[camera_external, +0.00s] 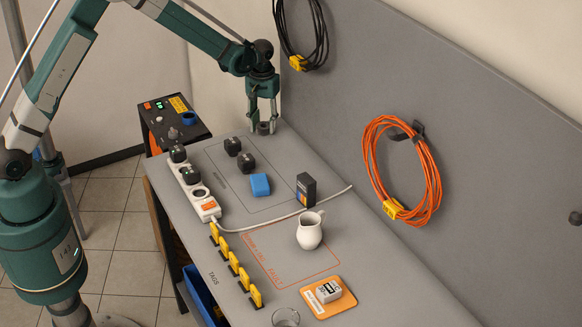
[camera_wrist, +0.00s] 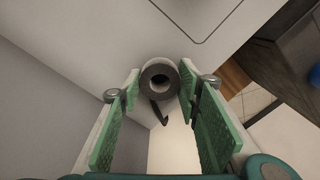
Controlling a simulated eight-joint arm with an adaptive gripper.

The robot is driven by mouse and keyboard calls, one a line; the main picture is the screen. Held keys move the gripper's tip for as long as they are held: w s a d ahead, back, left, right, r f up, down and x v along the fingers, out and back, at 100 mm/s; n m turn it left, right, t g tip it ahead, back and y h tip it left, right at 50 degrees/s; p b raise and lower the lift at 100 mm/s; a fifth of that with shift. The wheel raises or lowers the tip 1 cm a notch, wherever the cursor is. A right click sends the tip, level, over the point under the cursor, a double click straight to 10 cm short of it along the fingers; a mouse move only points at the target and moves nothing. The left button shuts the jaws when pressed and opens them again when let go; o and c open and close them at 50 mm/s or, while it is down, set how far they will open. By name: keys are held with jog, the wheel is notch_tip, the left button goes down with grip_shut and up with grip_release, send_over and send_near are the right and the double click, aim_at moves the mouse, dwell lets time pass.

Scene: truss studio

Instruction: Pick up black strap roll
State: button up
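The black strap roll (camera_external: 264,129) stands at the far end of the grey table, close to the wall panel. In the wrist view the roll (camera_wrist: 147,79) shows as a dark ring with a loose strap end hanging from it. My gripper (camera_external: 265,122) points down over the roll. In the wrist view my gripper (camera_wrist: 162,90) is open, with one green-padded finger on each side of the roll. Gaps appear between the pads and the roll; I cannot tell exactly how deep the roll sits between them.
A power strip (camera_external: 197,190) with black plugs, a blue block (camera_external: 260,185), a black box (camera_external: 306,189) and a white pitcher (camera_external: 310,231) stand nearer. An orange cable coil (camera_external: 372,160) hangs on the wall panel (camera_external: 480,140). A control box (camera_external: 175,120) stands left of the table.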

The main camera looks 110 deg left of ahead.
aim_at(263, 126)
jog(key=shift+r, duration=0.15)
dwell(0.3)
jog(key=shift+s+d+r, duration=0.15)
jog(key=shift+r, duration=0.15)
notch_tip(263, 126, up, 6)
jog(key=s+d, duration=1.4)
jog(key=shift+b, duration=0.3)
